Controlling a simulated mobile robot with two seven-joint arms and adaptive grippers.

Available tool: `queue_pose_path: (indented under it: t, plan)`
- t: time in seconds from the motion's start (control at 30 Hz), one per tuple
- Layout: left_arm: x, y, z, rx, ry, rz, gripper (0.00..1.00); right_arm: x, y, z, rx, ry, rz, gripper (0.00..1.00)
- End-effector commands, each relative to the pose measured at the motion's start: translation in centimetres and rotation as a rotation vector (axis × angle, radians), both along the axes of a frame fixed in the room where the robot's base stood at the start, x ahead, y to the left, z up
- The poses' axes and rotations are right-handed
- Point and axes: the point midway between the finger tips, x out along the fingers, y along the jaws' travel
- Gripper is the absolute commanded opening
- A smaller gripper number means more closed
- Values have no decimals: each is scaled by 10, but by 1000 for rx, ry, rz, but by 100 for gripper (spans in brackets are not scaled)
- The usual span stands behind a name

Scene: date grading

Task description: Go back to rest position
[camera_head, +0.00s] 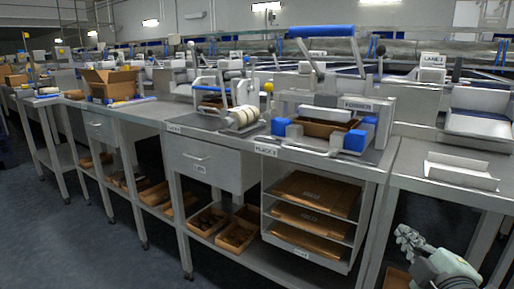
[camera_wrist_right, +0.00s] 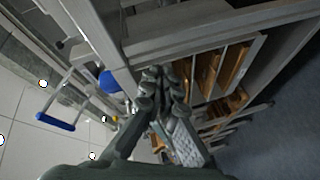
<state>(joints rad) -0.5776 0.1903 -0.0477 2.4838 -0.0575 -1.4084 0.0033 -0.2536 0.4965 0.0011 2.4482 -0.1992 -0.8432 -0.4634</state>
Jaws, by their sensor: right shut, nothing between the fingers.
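My right gripper (camera_head: 408,238) is at the lower right of the head view, in front of the bench and below its top. It is shut and empty. In the right wrist view the right gripper (camera_wrist_right: 160,85) shows with its fingers together and nothing between them. It points toward the bench, whose shelves appear behind it. My left gripper is not in the head view.
A steel bench (camera_head: 145,112) runs across the view with a former machine (camera_head: 352,103), a tape roll (camera_head: 243,117) and an open cardboard box (camera_head: 110,84). Flat cardboard (camera_head: 312,193) lies on shelves below. A white tray (camera_head: 461,174) is near my right gripper. The floor at left is clear.

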Motion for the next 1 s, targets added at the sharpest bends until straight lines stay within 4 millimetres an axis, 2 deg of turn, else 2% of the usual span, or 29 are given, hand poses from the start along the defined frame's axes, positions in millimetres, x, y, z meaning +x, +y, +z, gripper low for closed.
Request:
queue_pose_path:
  t: [0.03,0.1,0.2,0.3,0.5,0.63,0.77,1.0]
  plan:
    - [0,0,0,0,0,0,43,-15,1,-37,110,100,-45,0]
    - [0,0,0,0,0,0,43,-38,3,-83,250,228,-116,0]
    - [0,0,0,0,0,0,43,-72,10,-132,408,378,-210,0]
    - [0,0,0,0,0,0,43,-104,18,-168,527,498,-297,0]
    - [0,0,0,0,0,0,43,-160,35,-215,692,678,-442,0]
    - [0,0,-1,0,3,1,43,-193,46,-237,773,779,-531,0]
    - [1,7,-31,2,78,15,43,-188,37,-264,750,828,-565,0]
    - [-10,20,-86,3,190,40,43,-197,24,-319,732,921,-632,0]
